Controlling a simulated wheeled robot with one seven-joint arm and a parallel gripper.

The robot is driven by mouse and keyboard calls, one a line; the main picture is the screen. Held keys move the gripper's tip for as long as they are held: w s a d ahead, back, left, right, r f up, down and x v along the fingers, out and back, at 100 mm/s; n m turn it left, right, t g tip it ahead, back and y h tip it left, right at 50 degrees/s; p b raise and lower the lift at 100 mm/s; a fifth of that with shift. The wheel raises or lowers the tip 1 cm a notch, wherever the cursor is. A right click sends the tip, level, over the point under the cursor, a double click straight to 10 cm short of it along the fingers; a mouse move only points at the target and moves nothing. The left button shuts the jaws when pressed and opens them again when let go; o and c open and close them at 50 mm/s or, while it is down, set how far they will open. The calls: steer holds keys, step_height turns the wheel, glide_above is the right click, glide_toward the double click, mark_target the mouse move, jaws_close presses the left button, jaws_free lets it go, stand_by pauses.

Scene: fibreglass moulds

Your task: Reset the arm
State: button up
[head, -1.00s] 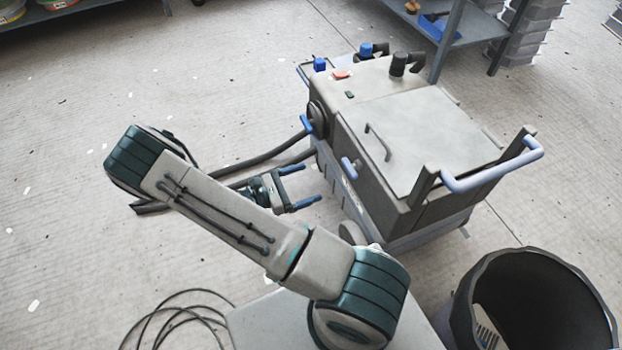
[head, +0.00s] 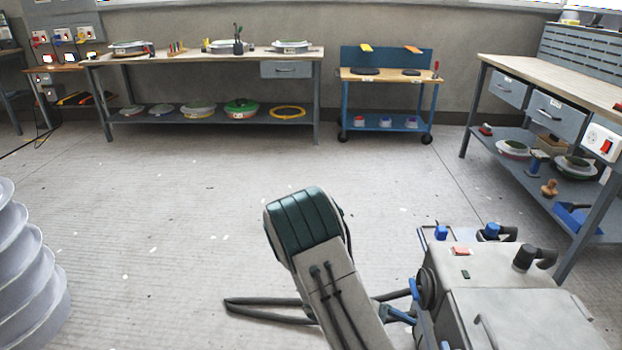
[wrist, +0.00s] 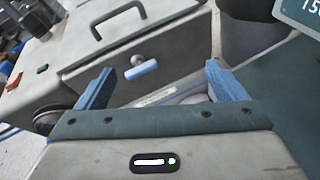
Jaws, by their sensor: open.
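My gripper (wrist: 160,68) is open and empty, with its two blue fingers apart in the wrist view. Beyond the fingers is the side of a grey wheeled machine, with a blue-tipped knob between them. In the head view my arm rises from the bottom edge, bent at a dark green joint. A small blue part of my gripper (head: 398,314) shows just left of the machine; the rest is hidden behind my arm or out of frame.
Workbenches (head: 215,57) and a blue trolley (head: 386,100) line the back; another bench (head: 560,80) stands right. Stacked pale shapes (head: 30,270) stand left. Mid-floor is clear.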

steer(key=s+a+r+m+t+y+p, duration=0.2)
steer(key=r+p, duration=0.6)
steer(key=r, duration=0.8)
steer(key=s+a+r+m+t+y+p, duration=0.2)
steer(key=s+r+m+y+p, duration=0.3)
steer(key=r, duration=1)
steer(key=s+a+r+m+t+y+p, duration=0.2)
steer(key=r+m+y+p, duration=0.3)
steer(key=r+p, duration=0.5)
step_height(320, 180, up, 7)
steer(key=shift+s+f+t+y+p, duration=0.2)
steer(key=shift+s+t+y+p, duration=0.1)
steer(key=shift+s+t+y, duration=0.45)
steer(key=shift+w, duration=0.1)
